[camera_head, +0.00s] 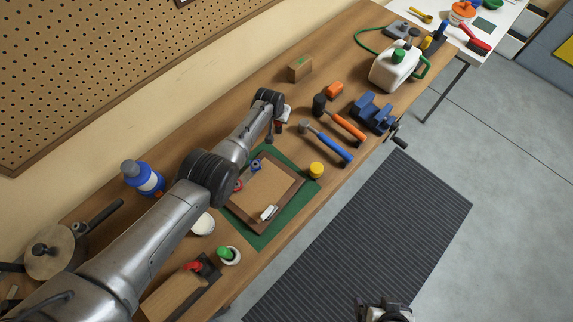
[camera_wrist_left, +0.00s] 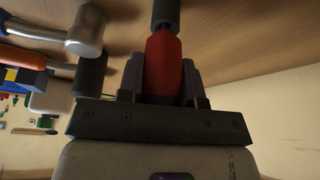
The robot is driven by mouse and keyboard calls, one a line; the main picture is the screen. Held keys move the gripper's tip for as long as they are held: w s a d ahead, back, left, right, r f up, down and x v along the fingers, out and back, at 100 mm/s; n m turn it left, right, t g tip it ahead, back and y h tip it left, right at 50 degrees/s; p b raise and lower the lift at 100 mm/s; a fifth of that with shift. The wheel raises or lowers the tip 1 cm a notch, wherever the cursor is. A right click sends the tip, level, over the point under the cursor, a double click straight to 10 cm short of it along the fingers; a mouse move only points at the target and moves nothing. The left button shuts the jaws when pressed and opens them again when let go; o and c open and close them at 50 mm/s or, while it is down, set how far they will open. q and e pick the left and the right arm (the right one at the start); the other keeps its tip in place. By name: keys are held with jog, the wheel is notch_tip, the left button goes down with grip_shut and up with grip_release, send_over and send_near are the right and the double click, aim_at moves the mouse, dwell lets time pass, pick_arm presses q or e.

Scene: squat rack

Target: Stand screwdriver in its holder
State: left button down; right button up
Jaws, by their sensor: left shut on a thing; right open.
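My left gripper (camera_head: 281,117) is at the far side of the workbench, beyond the green mat. In the left wrist view my left gripper (camera_wrist_left: 160,85) is shut on the red handle of the screwdriver (camera_wrist_left: 163,62). The screwdriver's dark end points away from the gripper, close to the wooden surface. In the head view only a little red of the screwdriver (camera_head: 278,126) shows beside the fingers. A small wooden block (camera_head: 300,69) with a green mark stands further along the bench; I cannot tell whether it is the holder. My right gripper (camera_head: 385,311) is open and empty over the floor mat.
A black-headed mallet (camera_head: 345,125) and a blue-handled hammer (camera_head: 330,145) lie right of my left gripper. A blue vise (camera_head: 372,111) is at the bench edge. A white jug (camera_head: 396,68) stands beyond. A wooden tray (camera_head: 240,209) lies on the green mat (camera_head: 262,239).

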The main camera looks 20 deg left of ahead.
dwell(0.4)
pick_arm(q)
jog(key=shift+c, duration=1.5)
grip_release()
jog(key=shift+f, duration=0.1)
jog(key=shift+o, duration=0.5)
jog(key=shift+o, duration=1)
